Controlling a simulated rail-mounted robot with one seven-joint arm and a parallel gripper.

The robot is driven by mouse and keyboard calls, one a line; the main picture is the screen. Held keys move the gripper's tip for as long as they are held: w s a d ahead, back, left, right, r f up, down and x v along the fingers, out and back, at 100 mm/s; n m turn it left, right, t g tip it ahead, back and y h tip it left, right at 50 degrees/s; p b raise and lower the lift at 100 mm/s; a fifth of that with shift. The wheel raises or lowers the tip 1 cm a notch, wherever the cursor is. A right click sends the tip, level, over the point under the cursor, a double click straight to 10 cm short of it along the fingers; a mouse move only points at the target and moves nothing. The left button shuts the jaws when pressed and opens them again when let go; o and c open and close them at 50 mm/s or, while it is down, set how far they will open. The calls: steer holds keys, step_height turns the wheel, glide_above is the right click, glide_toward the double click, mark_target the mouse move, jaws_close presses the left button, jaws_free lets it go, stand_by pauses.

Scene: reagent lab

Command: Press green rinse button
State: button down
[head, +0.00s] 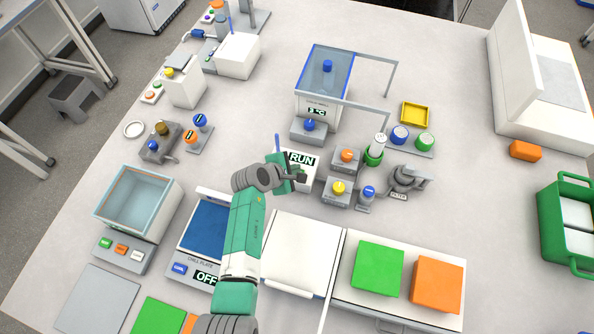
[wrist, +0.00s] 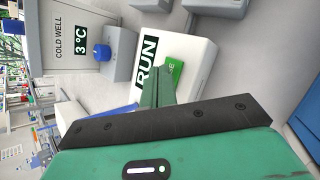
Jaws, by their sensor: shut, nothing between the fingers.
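The white rinse unit (wrist: 190,50) carries a black panel reading RUN (wrist: 147,64) and a green button (wrist: 174,70) with partly covered lettering. The unit also shows in the head view (head: 309,171), where my gripper hides the button. My gripper (head: 297,177) is at the front of the unit in the head view. Its fingers (wrist: 165,72) are shut together with nothing between them. In the wrist view the fingertips overlap the left part of the green button. I cannot tell whether they touch it.
The cold well (head: 320,90), reading 3 °C with a blue knob, stands behind the unit. Orange (head: 347,155) and yellow (head: 338,188) knob blocks stand close to its right. The chill plate (head: 205,228), reading OFF, lies under my arm at front left.

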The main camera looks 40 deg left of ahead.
steer(key=shift+f, duration=0.15)
stand_by(0.3)
steer(key=shift+r+p, duration=0.75)
steer(key=shift+r, duration=0.05)
steer(key=shift+r, duration=0.1)
step_height(320, 180, up, 5)
steer(key=p, duration=0.5)
